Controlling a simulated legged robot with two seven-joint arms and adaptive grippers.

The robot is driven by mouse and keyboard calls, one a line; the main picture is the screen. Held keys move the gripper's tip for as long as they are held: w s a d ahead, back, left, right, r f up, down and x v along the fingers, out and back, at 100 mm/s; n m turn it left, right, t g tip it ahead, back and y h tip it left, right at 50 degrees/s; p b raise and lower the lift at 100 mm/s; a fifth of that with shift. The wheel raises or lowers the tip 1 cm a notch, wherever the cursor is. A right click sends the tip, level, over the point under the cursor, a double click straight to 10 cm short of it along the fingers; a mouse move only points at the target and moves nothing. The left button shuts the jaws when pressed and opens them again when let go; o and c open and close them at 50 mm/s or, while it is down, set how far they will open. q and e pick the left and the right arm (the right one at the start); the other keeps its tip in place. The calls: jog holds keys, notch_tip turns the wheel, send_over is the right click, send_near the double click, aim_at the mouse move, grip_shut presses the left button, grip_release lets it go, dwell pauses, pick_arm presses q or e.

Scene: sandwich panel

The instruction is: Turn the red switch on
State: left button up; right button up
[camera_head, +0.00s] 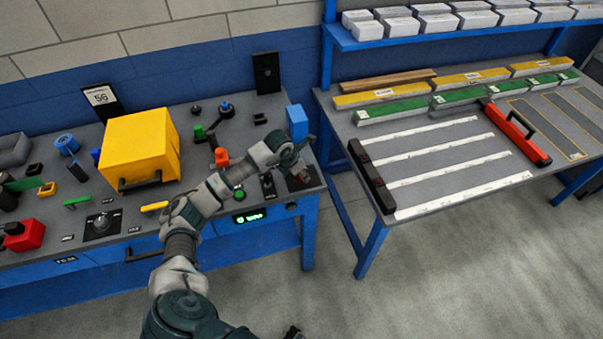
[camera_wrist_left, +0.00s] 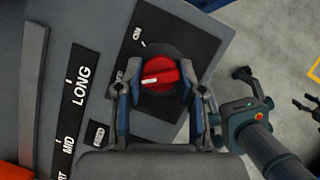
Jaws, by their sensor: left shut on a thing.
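The red switch (camera_wrist_left: 161,73) is a round red knob with a white pointer mark, on a black plate (camera_wrist_left: 190,42) in the left wrist view. Its pointer lies nearly level and points left. In the head view my left gripper (camera_head: 298,176) is at the right end of the left bench and mostly hides the switch. A dark tip at the bottom edge (camera_head: 293,332) may be my right gripper; its jaws are unclear.
A yellow box (camera_head: 140,148) stands on the left bench among several knobs and handles. A blue block (camera_head: 297,121) stands just behind my left gripper.

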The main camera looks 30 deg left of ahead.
pick_arm(q)
jog(key=shift+a, duration=0.1)
jog(key=shift+w, duration=0.1)
jog(key=shift+a+m+h+b, duration=0.1)
jog(key=shift+m+h+b, duration=0.45)
jog(key=shift+m, duration=0.65)
jog(key=m+b, duration=0.1)
jog(key=m, duration=0.1)
jog(key=m+g+h+b, duration=0.1)
jog(key=m, duration=0.2)
jog(key=shift+w+g, duration=0.15)
jog(key=shift+g, duration=0.15)
jog(key=m+g+b, duration=0.1)
jog(key=m, duration=0.1)
jog(key=m+h+b, duration=0.1)
jog(key=m+b, duration=0.1)
jog(key=m, duration=0.1)
jog(key=shift+w+r+g, duration=0.1)
jog(key=shift+g, duration=0.3)
jog(key=shift+m, duration=0.3)
jog(key=shift+r+m+g+b, duration=0.15)
jog(key=shift+m+g+b, duration=0.15)
jog(key=shift+m, duration=0.2)
pick_arm(e)
jog(key=w+r+t, duration=0.2)
jog(key=w+r, duration=0.2)
jog(key=r, duration=1.2)
jog(key=shift+a+r, duration=0.25)
jog(key=shift+a, duration=0.2)
